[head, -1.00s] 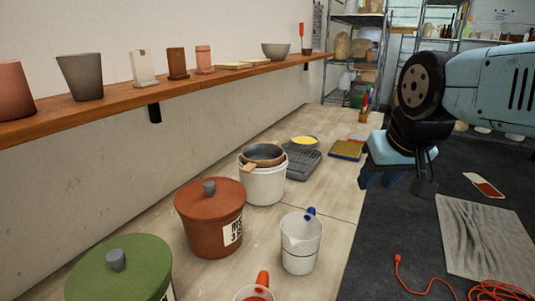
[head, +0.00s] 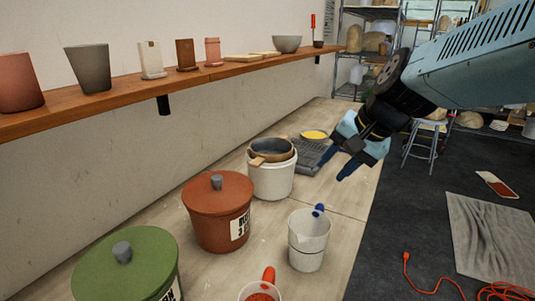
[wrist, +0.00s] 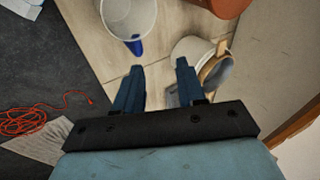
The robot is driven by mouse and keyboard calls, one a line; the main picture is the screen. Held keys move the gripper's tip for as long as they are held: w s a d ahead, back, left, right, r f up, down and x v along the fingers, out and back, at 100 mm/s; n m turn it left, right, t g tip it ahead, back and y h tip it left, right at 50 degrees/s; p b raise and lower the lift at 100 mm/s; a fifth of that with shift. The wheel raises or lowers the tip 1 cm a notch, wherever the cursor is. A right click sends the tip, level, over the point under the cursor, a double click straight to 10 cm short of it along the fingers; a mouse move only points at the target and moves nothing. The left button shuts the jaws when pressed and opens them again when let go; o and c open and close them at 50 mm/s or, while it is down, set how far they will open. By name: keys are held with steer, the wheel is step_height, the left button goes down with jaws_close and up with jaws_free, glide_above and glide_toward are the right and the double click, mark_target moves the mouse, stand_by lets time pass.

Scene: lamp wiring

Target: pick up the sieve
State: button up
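The sieve (head: 271,152) has a round wooden rim, a grey mesh and a short wooden handle. It rests in the mouth of a white bucket (head: 271,180) on the bench. My gripper (head: 331,172) is open and empty, above the bench to the right of the sieve and pointing down. In the wrist view, the gripper's blue fingers (wrist: 159,67) stand apart with bare bench between them.
A red lidded pot (head: 217,222) and a green one (head: 126,270) stand nearer. A white jug (head: 308,243) with a blue part stands at front right. A grey rack (head: 314,154) and yellow dish (head: 314,135) are behind the bucket. A wall shelf (head: 130,95) runs along the left.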

steer(key=w+a+f+m+y, duration=0.1)
steer(key=w+a+m+y, duration=0.2)
steer(key=w+m, duration=0.45)
steer(key=m+t+y, duration=0.1)
steer(key=m+t, duration=0.5)
steer(key=m, duration=0.9)
glide_toward(288, 142)
steer(key=x, duration=0.9)
steer(key=shift+w+a+r, duration=0.15)
steer(key=shift+w+a, duration=0.15)
jaws_close()
